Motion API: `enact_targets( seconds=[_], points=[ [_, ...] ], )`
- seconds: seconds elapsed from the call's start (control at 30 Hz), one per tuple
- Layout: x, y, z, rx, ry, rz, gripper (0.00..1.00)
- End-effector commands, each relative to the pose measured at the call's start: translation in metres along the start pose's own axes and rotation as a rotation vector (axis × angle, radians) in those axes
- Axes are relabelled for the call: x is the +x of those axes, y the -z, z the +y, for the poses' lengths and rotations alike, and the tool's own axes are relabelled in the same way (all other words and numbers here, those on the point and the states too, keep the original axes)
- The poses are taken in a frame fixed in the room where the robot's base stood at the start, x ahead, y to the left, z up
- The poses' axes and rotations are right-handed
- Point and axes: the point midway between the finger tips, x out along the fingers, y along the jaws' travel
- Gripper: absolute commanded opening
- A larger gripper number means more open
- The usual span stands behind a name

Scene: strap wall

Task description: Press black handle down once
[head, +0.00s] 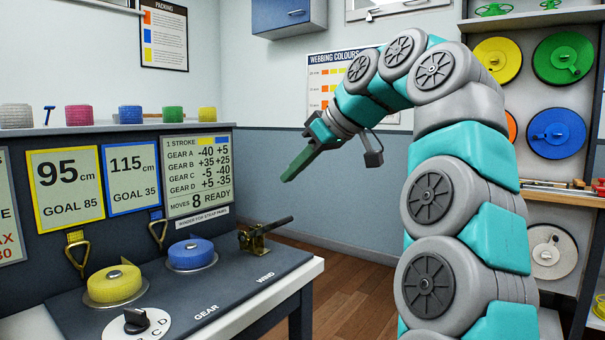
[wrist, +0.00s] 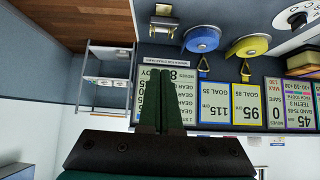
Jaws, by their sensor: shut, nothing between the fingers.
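The black handle (head: 278,224) is a short lever on a brass mount (head: 254,240), at the right end of the bench beside the word WIND in the head view. It points up and to the right. My gripper (head: 285,180) is green and shut, with nothing in it. In the head view it appears above the handle and apart from it. In the wrist view my shut fingers (wrist: 166,72) point toward the bench, and the handle (wrist: 163,21) shows just past their tips. The display panel (head: 197,175) reads 95 cm, 115 cm and 8 moves.
A yellow strap roll (head: 114,284) and a blue strap roll (head: 192,253) sit on the bench. A gear dial (head: 136,322) is at the front. Strap ends with metal rings hang on the panel. Shelves (head: 566,186) with spools stand at the right. The air around my gripper is clear.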

Motion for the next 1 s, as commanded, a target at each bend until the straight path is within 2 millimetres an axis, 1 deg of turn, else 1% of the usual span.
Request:
enact_targets(
  seconds=[0.03, 0.13, 0.33, 0.8, 1.0],
  points=[
    [0.012, -0.003, -0.001, -0.001, 0.004, -0.002, 0.0],
    [0.023, -0.001, -0.001, -0.001, 0.001, 0.002, 0.0],
    [0.055, -0.001, -0.001, -0.002, 0.002, -0.001, 0.0],
    [0.061, -0.03, 0.0, 0.001, 0.0, -0.001, 0.0],
    [0.062, -0.036, 0.0, 0.0, -0.002, 0.003, 0.0]
  ],
)
